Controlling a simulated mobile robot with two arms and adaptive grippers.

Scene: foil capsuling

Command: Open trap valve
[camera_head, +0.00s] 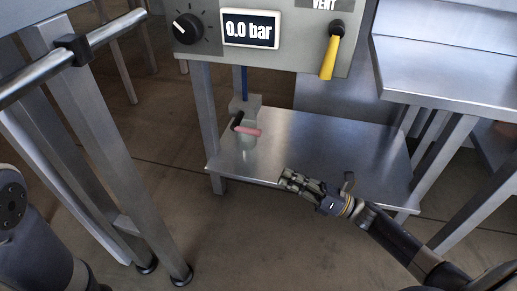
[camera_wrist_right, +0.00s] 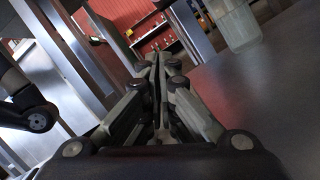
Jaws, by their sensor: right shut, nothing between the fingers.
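The trap valve (camera_head: 246,130) stands on the low steel shelf (camera_head: 310,150) under the control panel. It has a pinkish-red lever (camera_head: 247,131) pointing to the right, with a dark part at its left end. A clear bowl sits below it and a blue tube runs up from it. My right gripper (camera_head: 284,182) is shut and empty near the shelf's front edge, in front and right of the valve, apart from it. In the right wrist view its fingers (camera_wrist_right: 156,62) are together, and the clear bowl (camera_wrist_right: 238,25) shows at upper right. My left gripper is out of view.
The panel (camera_head: 270,50) above carries a black knob (camera_head: 188,28), a display (camera_head: 250,29) reading 0.0 bar and a yellow vent lever (camera_head: 330,52). A steel table (camera_head: 450,75) stands at right. A steel frame with a rail (camera_head: 75,52) stands at left.

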